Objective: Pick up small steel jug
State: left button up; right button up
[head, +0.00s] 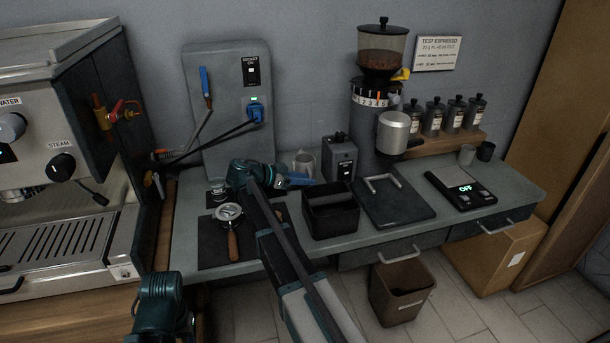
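A small steel jug (303,161) stands at the back of the grey counter, left of the small grey box with a switch. Its lower part is partly hidden by my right gripper. My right gripper (300,180) is just in front of the jug, its blue fingers pointing right. I cannot tell whether the fingers touch the jug or how far apart they are. My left arm shows at the bottom left, but its fingers are not visible.
A black knock box (330,209) is close to the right gripper. A portafilter (230,213) lies on a dark mat to the left. The grinder (379,125), black tamping mat (394,201) and scale (461,189) are to the right. The espresso machine (60,150) fills the left.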

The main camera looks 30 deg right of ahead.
jog(key=b+x, duration=0.2)
jog(key=x, duration=0.3)
jog(key=shift+s+d, duration=0.15)
jog(key=shift+s, duration=0.05)
grip_shut()
dwell(1.2)
